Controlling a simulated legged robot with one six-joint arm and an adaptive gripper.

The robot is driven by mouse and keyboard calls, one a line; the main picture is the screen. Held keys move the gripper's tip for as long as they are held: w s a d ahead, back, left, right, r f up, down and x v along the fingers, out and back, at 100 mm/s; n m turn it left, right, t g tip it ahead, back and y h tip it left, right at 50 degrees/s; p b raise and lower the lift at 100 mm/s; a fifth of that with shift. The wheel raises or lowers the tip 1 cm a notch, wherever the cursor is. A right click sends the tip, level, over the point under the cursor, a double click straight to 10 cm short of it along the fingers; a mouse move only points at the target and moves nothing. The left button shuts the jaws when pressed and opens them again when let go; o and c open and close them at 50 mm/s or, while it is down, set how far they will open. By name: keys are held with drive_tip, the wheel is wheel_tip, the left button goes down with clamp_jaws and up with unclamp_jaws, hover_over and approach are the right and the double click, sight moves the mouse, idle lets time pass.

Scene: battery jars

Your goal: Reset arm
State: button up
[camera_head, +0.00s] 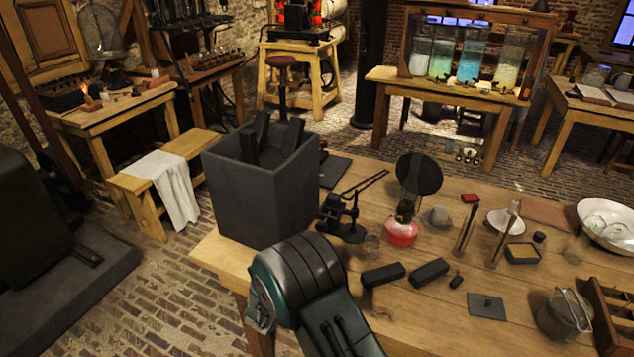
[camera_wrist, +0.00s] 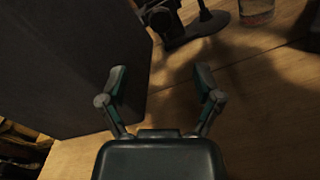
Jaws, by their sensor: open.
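My gripper (camera_wrist: 160,80) is open in the wrist view, its two fingers spread with nothing between them. It is above the wooden table, beside the dark wall of a large square box (camera_wrist: 60,60). In the head view my arm rises from the bottom centre, in front of this grey, open-topped box (camera_head: 262,195) at the table's left end. Dark slabs (camera_head: 263,133) stick up out of the box. My fingers cannot be made out in the head view.
A black metal stand (camera_head: 345,215) is just right of the box; its base shows in the wrist view (camera_wrist: 195,25). Further right are a red lamp (camera_head: 401,232), two dark blocks (camera_head: 430,272), a metal pot (camera_head: 565,315) and a white basin (camera_head: 608,225). Bare wood (camera_head: 425,320) lies at the front.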

drive_tip(key=s+d+r+m+g+h, duration=0.2)
drive_tip(key=s+d+r+m+g, duration=0.15)
drive_tip(key=d+r+m, duration=0.35)
drive_tip(key=s+d+r+m+g+h, duration=0.1)
drive_tip(key=s+d+r+m+g, duration=0.2)
drive_tip(key=d, duration=0.5)
drive_tip(key=s+d+r+m+g+h, duration=0.25)
drive_tip(key=d+r+m+g, duration=0.2)
drive_tip(key=d+r, duration=0.3)
drive_tip(key=s+d+r+m+g+y, duration=0.2)
drive_tip(key=s+d+m, duration=0.1)
drive_tip(key=s, duration=0.3)
drive_tip(key=s+d+r+m+g+y, duration=0.1)
drive_tip(key=s+d+m+y, duration=0.15)
drive_tip(key=s, duration=0.45)
drive_tip(key=s+a+r+m+t+y, duration=0.1)
drive_tip(key=s+m+y, duration=0.2)
drive_tip(key=s, duration=0.2)
drive_tip(key=s+a+r+m+t+y, duration=0.1)
drive_tip(key=s+a+r+m+y, duration=0.1)
drive_tip(key=s, duration=0.4)
drive_tip(key=shift+s+a+r+m+t+y, duration=0.15)
drive_tip(key=shift+a+r+m+t+y, duration=0.15)
drive_tip(key=shift+m+y, duration=0.7)
